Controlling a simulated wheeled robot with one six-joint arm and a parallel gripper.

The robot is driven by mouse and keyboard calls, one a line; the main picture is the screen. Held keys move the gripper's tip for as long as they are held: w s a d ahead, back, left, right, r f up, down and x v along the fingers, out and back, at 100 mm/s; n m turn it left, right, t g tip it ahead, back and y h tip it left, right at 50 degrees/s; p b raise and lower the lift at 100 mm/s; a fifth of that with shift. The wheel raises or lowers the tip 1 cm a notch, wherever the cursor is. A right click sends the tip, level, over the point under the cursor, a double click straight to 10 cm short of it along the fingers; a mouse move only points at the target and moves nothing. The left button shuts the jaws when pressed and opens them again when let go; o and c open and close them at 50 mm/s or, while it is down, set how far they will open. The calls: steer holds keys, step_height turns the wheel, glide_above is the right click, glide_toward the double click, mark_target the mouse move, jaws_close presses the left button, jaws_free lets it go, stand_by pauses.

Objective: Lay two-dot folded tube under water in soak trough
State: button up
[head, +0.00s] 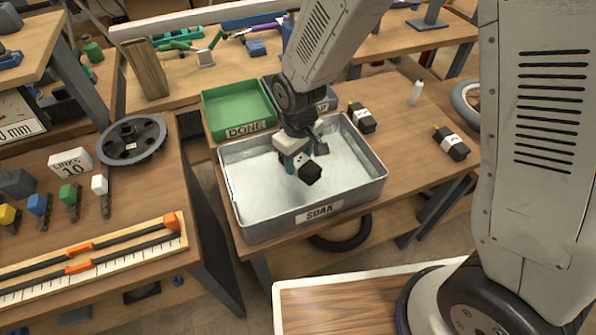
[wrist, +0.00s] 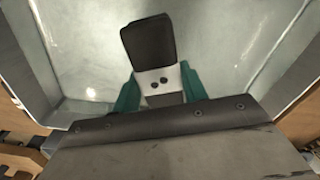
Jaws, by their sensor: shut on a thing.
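My gripper (head: 297,160) is over the inside of the grey metal soak trough (head: 320,212), which carries a SOAK label. Its teal fingers (wrist: 158,92) are shut on a black folded tube (wrist: 148,42) with a white band showing two dots. In the head view the tube's dark end (head: 311,174) points toward the front of the trough. The trough's pale inside and walls fill much of the wrist view. I cannot tell whether the tube touches the water.
A green DONE tray (head: 238,107) and a partly hidden grey tray (head: 325,101) stand behind the trough. Two more banded black tubes (head: 362,117) (head: 450,142) lie on the bench to the right. A small white bottle (head: 416,93) stands beyond them.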

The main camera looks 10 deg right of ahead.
mark_target(298, 182)
steer(key=shift+f, duration=2.7)
steer(key=shift+s+f, duration=0.1)
steer(key=shift+f, duration=0.1)
steer(key=o, duration=1)
steer(key=shift+o, duration=0.2)
steer(key=shift+r, duration=0.15)
step_height(298, 182, up, 12)
steer(key=shift+r, duration=0.1)
steer(key=s+d+r+m, duration=0.2)
steer(key=s+d+r, duration=0.1)
steer(key=d+r, duration=0.55)
steer(key=s+d+r+m, duration=0.2)
steer(key=s+d+r, duration=0.3)
steer(key=s, duration=0.3)
steer(key=s+d+r+m+t, duration=0.1)
steer(key=s+d+r+m, duration=0.2)
steer(key=s+d+r, duration=0.3)
steer(key=s+d, duration=0.1)
steer(key=s, duration=0.2)
steer(key=shift+d+m, duration=0.3)
steer(key=shift+d, duration=0.05)
